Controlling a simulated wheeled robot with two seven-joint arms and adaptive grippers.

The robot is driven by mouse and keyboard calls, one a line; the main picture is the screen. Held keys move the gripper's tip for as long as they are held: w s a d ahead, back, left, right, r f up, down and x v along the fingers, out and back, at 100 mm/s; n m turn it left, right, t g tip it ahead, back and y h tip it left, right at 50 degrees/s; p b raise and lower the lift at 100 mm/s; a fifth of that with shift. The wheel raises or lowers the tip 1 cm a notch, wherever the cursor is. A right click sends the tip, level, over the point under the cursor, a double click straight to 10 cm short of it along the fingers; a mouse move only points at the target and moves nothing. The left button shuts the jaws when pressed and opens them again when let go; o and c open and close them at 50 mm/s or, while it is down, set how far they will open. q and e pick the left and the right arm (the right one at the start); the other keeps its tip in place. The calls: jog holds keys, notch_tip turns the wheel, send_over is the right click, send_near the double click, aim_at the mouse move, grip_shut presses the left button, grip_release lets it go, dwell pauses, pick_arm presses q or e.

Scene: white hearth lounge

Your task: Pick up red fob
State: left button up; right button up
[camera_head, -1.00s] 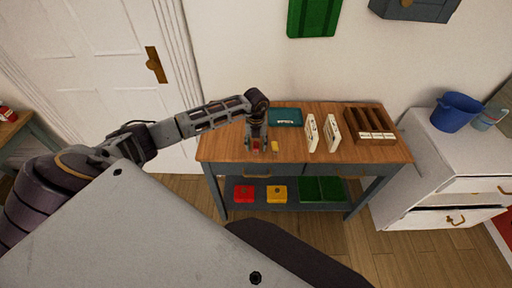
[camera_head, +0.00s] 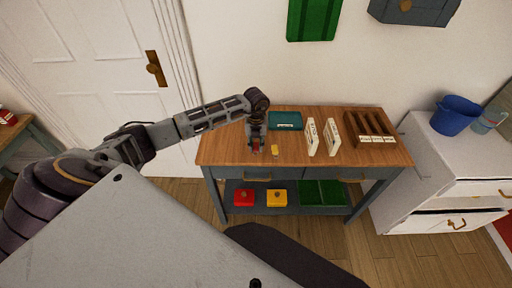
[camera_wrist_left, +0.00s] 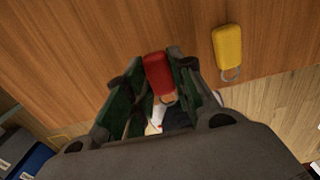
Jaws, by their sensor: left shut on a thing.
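The red fob (camera_wrist_left: 158,75) is between the fingers of my left gripper (camera_wrist_left: 156,85) in the left wrist view, and the fingers are shut on it. In the head view the left gripper (camera_head: 257,146) points down over the wooden tabletop, with the red fob (camera_head: 256,149) at its tips. I cannot tell how far the fob is above the wood. A yellow fob (camera_wrist_left: 228,47) with a metal ring lies to the right of the gripper, apart from it; it also shows in the head view (camera_head: 274,149). My right gripper is not in view.
The table (camera_head: 225,150) also bears a teal tray (camera_head: 286,120), two upright white cards (camera_head: 312,137) and a wooden rack (camera_head: 369,127). Red and yellow boxes (camera_head: 277,198) and green trays (camera_head: 323,193) sit on the shelf below. A white cabinet (camera_head: 440,160) stands at right.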

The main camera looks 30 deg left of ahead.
aim_at(256, 146)
pick_arm(q)
notch_tip(256, 146, up, 7)
jog(key=shift+b, duration=0.35)
jog(key=shift+r, duration=0.65)
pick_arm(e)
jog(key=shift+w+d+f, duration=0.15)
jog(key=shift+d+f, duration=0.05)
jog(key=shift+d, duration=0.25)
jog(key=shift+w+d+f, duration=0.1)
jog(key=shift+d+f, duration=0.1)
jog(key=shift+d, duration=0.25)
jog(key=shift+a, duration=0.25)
